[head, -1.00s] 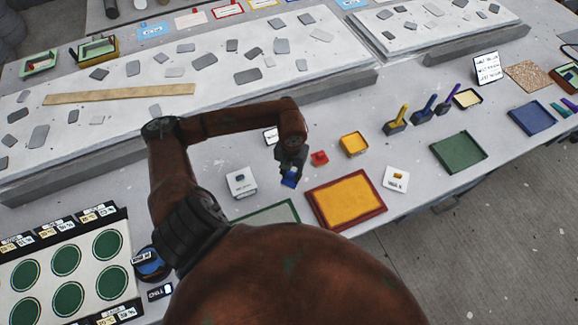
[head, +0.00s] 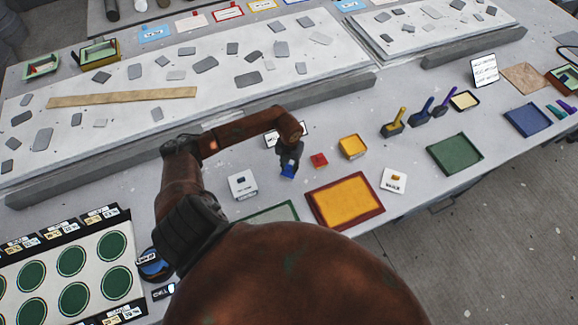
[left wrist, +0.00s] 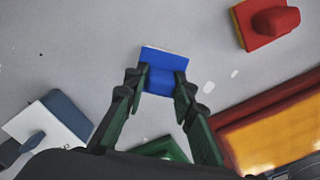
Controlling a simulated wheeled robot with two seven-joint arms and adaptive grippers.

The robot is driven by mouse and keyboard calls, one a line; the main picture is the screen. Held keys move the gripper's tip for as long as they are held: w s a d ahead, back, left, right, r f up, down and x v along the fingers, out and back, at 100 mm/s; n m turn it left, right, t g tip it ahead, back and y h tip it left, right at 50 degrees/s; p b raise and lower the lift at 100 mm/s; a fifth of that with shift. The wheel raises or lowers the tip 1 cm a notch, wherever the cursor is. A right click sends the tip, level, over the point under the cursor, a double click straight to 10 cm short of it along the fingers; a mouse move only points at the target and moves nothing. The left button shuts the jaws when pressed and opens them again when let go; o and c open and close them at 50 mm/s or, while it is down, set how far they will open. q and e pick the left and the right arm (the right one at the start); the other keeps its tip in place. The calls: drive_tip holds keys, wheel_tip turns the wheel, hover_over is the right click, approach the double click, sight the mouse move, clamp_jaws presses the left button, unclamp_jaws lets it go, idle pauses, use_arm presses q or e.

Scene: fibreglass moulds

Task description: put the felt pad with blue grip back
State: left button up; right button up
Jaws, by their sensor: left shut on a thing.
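The felt pad with blue grip (left wrist: 160,72) is between the fingers of my left gripper (left wrist: 160,78) in the left wrist view. Its blue top and a thin pale edge show; the fingers cover its sides. In the head view the left gripper (head: 289,166) points down at the blue pad (head: 288,172), left of a red-gripped pad (head: 319,160). The red pad also shows at the upper right of the left wrist view (left wrist: 268,22). I cannot tell whether the blue pad touches the table. My right gripper is not in view.
A white block with a blue knob (head: 243,185) stands left of the gripper. A pale card is partly hidden behind my gripper. A long slab edge lies beyond.

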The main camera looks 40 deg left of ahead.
sight(289, 166)
use_arm(q)
drive_tip(key=shift+f, duration=0.1)
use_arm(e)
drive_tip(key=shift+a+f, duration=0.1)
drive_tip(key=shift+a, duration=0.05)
use_arm(q)
drive_tip(key=shift+f, duration=0.1)
drive_tip(key=o, duration=1)
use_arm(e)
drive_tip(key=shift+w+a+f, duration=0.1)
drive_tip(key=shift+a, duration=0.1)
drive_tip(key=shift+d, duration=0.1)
use_arm(q)
drive_tip(key=shift+r, duration=0.4)
wheel_tip(289, 166, up, 12)
drive_tip(key=b, duration=0.2)
drive_tip(key=shift+f, duration=0.2)
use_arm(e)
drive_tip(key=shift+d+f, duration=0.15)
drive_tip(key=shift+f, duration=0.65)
